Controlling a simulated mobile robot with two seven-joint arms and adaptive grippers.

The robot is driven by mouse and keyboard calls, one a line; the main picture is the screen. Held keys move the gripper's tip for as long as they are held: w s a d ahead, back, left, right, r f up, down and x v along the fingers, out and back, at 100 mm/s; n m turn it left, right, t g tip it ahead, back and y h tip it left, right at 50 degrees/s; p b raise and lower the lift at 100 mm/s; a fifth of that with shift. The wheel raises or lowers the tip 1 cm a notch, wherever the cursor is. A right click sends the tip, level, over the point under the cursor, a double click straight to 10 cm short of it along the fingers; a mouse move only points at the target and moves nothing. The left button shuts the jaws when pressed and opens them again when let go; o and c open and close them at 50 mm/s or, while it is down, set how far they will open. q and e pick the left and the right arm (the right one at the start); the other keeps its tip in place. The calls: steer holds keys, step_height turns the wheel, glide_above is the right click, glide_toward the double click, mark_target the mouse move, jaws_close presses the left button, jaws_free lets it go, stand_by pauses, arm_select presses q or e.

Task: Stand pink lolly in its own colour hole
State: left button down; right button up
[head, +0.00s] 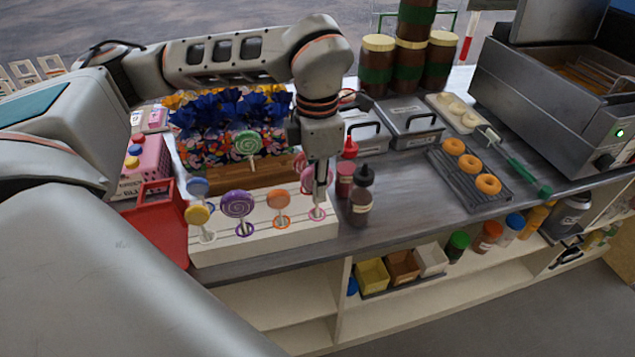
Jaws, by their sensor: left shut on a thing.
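A white lolly stand (265,242) with coloured rings around its holes sits near the counter's front edge. My left gripper (321,190) points down over the stand's right end, shut on the pink lolly (307,180). Its head is partly hidden by my gripper. Its stick reaches down at the pink-ringed hole (317,214); I cannot tell how deep it sits. Purple (237,204), orange (279,200), yellow (198,215) and blue (197,187) lollies stand to the left. A green lolly (247,144) rises from the wooden block behind. My right gripper is not in view.
Sauce bottles (361,200) stand close to the right of my gripper. A red tray (168,225) is left of the stand. A rack of doughnuts (470,170) lies right; bare counter (420,215) lies between.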

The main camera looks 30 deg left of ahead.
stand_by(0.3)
arm_select(q)
steer(key=shift+f+b, duration=0.65)
steer(key=shift+f, duration=0.5)
steer(key=c, duration=2)
jaws_free()
steer(key=o, duration=0.6)
steer(key=shift+c, duration=0.2)
